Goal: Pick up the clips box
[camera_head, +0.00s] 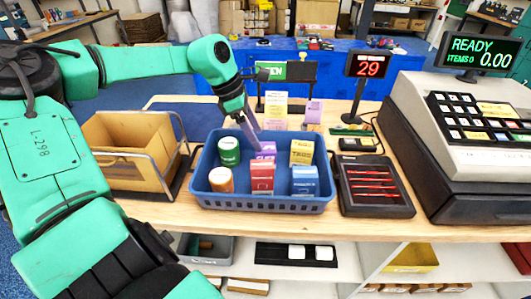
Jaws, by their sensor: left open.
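The clips box (266,150) is purple with lettering on it. It stands in the back middle of a blue plastic basket (262,203) on the counter, and the red box in front hides its lower part. My left gripper (250,131) points down into the basket from the back left. Its thin fingers are open, just above and beside the clips box. Whether they touch it I cannot tell. My right gripper is not in view.
A cardboard carton (124,165) stands left, a black pen tray (374,201) and cash register (470,130) right.

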